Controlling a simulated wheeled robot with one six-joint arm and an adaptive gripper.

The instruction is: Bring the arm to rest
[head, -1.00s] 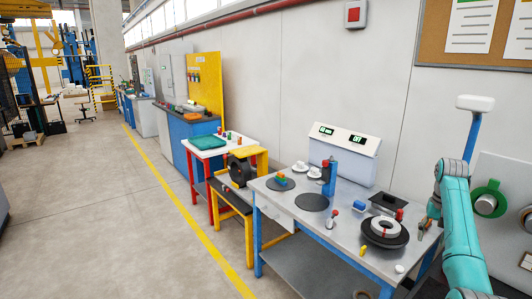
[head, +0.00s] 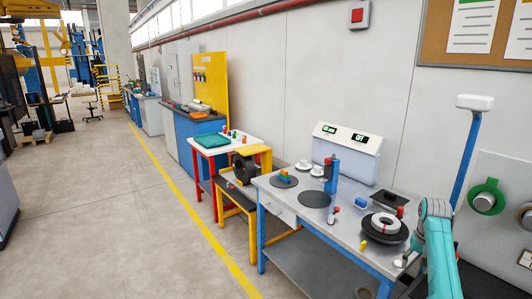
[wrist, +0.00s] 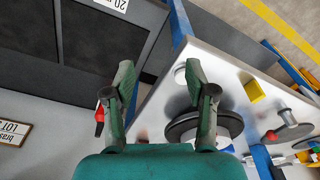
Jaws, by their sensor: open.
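My turquoise arm (head: 438,255) stands at the right end of the steel workbench (head: 345,226) in the head view. In the wrist view my gripper (wrist: 160,78) has its two green fingers spread apart with nothing between them. The fingertips are over the bench's edge region, beside a black round turntable (wrist: 220,122). In the head view that turntable carries a white coil (head: 386,224), left of my arm. The gripper is mostly hidden by my arm in the head view.
A yellow block (head: 363,246) and a white round knob (head: 399,262) are on the bench near my arm. A bench scale display (head: 345,138) stands at the back. A panel with a green ring (head: 485,200) is at the right.

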